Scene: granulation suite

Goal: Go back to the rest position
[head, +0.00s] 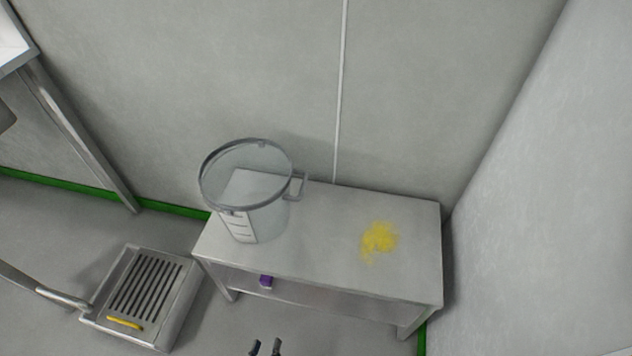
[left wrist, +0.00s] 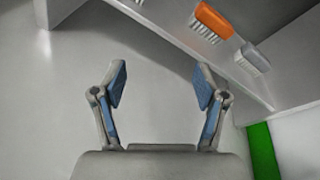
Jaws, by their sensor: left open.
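My left gripper (head: 265,347) shows only as two dark fingertips at the bottom edge of the head view, in front of the steel table. In the left wrist view my left gripper (left wrist: 160,85) is open, its two blue-padded fingers spread wide with nothing between them. It is apart from the table and the things on it. My right gripper is in neither view.
A steel table (head: 330,225) bears a clear bucket (head: 262,222) and yellow powder (head: 378,239). A purple item (head: 266,281) sits on its lower shelf. The left wrist view shows an orange brush (left wrist: 214,20) and a whitish brush (left wrist: 254,58). A slatted platform (head: 145,295) stands left.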

